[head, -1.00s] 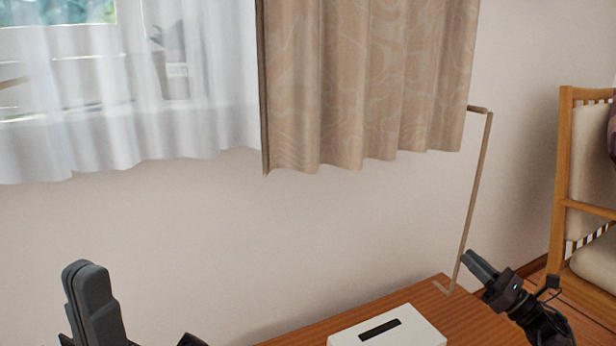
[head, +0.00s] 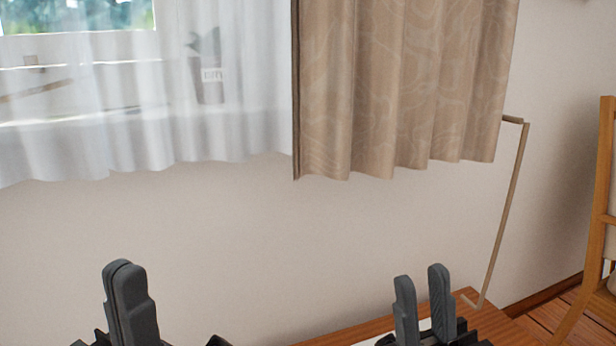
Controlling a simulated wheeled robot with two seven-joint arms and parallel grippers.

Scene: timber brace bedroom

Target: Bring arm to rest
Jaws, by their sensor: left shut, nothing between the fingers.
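My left gripper (head: 130,298) stands at the lower left with its dark fingers pointing up and pressed together. It is shut and empty, in front of the bare wall. My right gripper (head: 421,305) stands at the lower right of centre, fingers pointing up with a clear gap between them. It is open, and nothing shows between the fingers but the background. It is in front of the wooden table and hides most of the white box (head: 369,340).
The wooden table (head: 330,338) runs along the bottom edge. A beige curtain (head: 400,90) and a sheer white curtain (head: 120,120) hang above. A wooden chair (head: 598,225) is at the far right.

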